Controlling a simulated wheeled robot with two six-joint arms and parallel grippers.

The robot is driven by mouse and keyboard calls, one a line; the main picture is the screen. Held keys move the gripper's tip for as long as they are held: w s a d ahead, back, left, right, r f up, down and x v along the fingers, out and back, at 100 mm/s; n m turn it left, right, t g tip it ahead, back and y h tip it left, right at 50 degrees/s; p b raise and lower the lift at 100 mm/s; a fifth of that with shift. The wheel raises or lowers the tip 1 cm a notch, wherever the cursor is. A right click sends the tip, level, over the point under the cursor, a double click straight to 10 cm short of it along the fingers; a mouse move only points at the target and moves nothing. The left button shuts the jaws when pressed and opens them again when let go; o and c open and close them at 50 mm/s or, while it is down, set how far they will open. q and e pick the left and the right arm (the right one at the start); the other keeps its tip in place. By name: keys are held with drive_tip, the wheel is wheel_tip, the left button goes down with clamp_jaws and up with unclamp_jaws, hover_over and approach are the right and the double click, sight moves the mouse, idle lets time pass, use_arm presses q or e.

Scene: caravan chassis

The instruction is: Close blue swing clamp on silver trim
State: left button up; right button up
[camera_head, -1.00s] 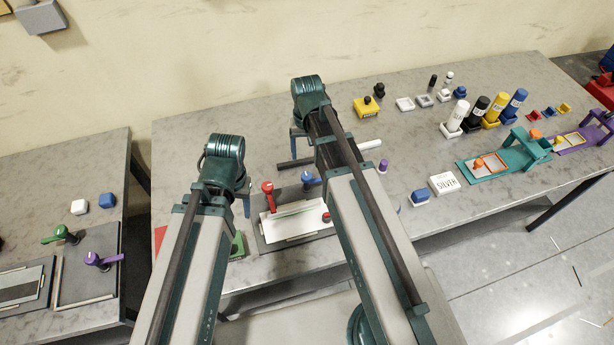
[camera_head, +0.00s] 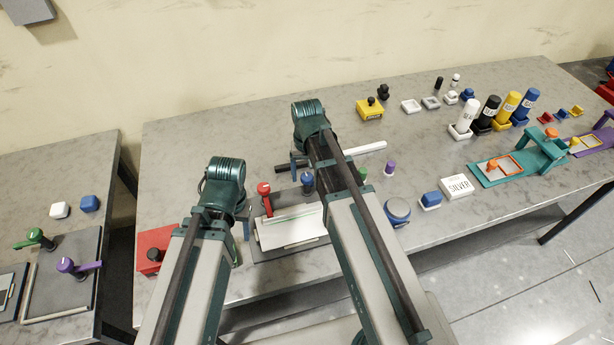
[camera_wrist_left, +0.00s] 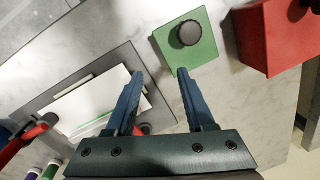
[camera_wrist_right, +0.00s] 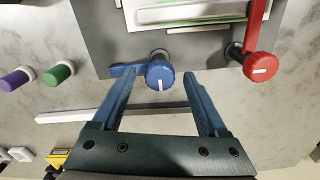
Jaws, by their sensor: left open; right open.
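The blue swing clamp (camera_head: 307,182) stands at the back edge of a dark fixture plate (camera_head: 265,248). In the right wrist view its round knob (camera_wrist_right: 159,74) lies between my fingertips, and its arm points left, off the panel. My right gripper (camera_wrist_right: 161,76) is open; contact cannot be told. A pale trim strip (camera_wrist_right: 195,12) lies on the white panel (camera_head: 288,232). The red clamp (camera_wrist_right: 260,66) has its arm turned over the panel's edge. My left gripper (camera_wrist_left: 154,74) is open and empty, above the table between the panel and a green block (camera_wrist_left: 187,45).
A long white bar (camera_wrist_right: 105,115) lies behind the plate. Green (camera_wrist_right: 58,75) and purple (camera_wrist_right: 15,80) knobs stand beside it. A red block (camera_head: 153,245) sits left of my left arm. A SILVER box (camera_head: 457,187) and stamps stand to the right.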

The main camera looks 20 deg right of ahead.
clamp_jaws()
idle(0.3)
idle(1.1)
